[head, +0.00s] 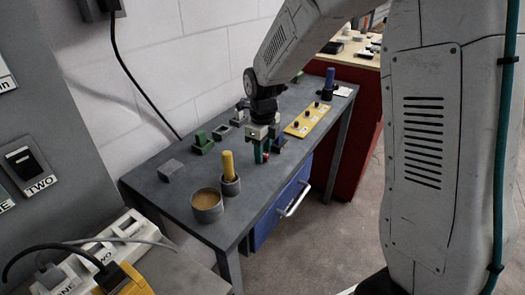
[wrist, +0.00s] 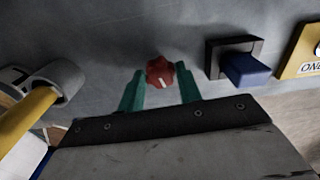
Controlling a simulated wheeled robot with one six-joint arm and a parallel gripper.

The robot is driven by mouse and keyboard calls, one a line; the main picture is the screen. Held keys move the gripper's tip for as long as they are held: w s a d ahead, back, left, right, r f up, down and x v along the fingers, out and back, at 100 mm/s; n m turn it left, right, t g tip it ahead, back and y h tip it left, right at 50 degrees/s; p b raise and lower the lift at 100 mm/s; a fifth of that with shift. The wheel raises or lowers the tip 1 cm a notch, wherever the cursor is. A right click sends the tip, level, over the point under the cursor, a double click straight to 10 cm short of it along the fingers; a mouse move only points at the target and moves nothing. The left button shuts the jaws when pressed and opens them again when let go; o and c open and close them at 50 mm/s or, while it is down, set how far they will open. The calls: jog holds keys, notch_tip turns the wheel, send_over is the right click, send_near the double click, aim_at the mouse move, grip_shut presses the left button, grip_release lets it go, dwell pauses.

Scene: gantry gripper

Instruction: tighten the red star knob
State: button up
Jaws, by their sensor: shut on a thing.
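The red star knob (wrist: 160,72) shows in the wrist view on the grey table top, with a pale mark on its face. My gripper (wrist: 160,69) has one green finger on each side of it, closed in on the knob. In the head view my gripper (head: 263,152) points down at the table (head: 185,205), near its front edge. There the knob is mostly hidden by the fingers, with only a little red showing.
A blue block in a dark square frame (wrist: 233,46) is right of the knob. A grey cup with a yellow handle (head: 229,170) and a wide round cup (head: 207,207) stand nearer. A yellow strip with black knobs (head: 309,119) lies beyond. A blue drawer (head: 283,205) is below.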

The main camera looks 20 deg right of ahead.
jog(key=shift+m, duration=1.3)
jog(key=o, duration=1)
notch_tip(320, 180, up, 8)
jog(key=shift+f, duration=0.1)
